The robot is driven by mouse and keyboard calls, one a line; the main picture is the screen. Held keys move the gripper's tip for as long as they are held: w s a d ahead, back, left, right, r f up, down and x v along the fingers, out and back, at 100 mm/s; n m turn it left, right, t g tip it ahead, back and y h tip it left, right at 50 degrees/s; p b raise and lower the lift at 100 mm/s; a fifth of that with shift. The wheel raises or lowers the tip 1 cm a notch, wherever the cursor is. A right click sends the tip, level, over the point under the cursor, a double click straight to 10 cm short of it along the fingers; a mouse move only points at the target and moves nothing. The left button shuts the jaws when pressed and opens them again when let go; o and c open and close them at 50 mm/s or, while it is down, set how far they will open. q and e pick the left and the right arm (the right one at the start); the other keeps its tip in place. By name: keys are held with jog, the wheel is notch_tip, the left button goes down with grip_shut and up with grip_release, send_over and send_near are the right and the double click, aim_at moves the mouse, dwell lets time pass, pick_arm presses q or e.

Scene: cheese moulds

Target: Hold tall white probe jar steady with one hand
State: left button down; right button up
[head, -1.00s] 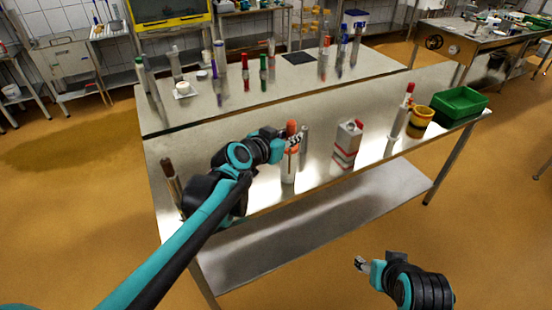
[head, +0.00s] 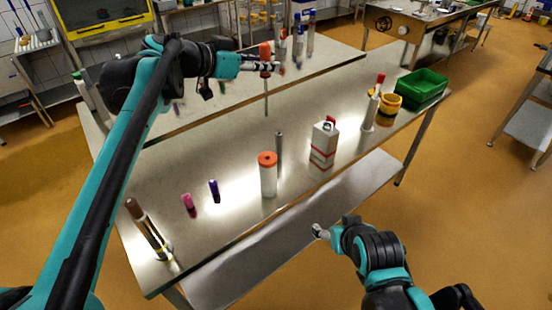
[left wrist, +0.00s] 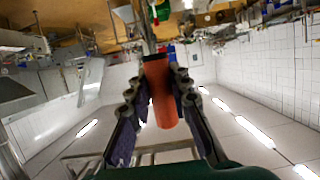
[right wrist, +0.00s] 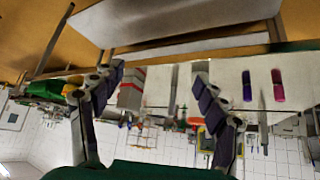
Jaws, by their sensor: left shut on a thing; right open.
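The tall white probe jar (head: 268,180) with an orange top stands upright on the near steel table. My left gripper (head: 264,65) is shut on the orange handle of a probe; the handle (left wrist: 163,98) shows between the fingers in the left wrist view. The probe's thin rod hangs down, clear of the jar, above and behind it in the head view. My right gripper (head: 320,231) is open and empty at the table's front side, to the right of the jar and apart from it. In the right wrist view its fingers (right wrist: 152,95) are spread, and one partly hides the jar.
A grey cylinder (head: 279,146) stands close behind the jar. A white carton with red stripes (head: 323,146) is to its right, then a red-capped tube (head: 371,108), a yellow cup (head: 387,101) and a green bin (head: 421,86). Purple (head: 213,190) and pink (head: 188,202) pieces stand left.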

pick_arm(q)
jog(key=shift+w+a+f, duration=0.1)
jog(key=shift+w, duration=0.1)
pick_arm(e)
jog(key=w+a+r+n+t+y, duration=0.1)
jog(key=w+a+r+t, duration=0.15)
jog(key=w+a, duration=0.5)
jog(key=n+t+y, duration=0.2)
jog(key=t, duration=0.1)
send_near(268, 162)
jog(key=f, duration=0.1)
jog(key=x, duration=1.2)
jog(key=shift+d+f, duration=0.15)
jog(key=shift+f, duration=0.05)
jog(key=c, duration=1.4)
pick_arm(q)
notch_tip(268, 162, down, 9)
pick_arm(e)
jog(key=shift+o, duration=0.2)
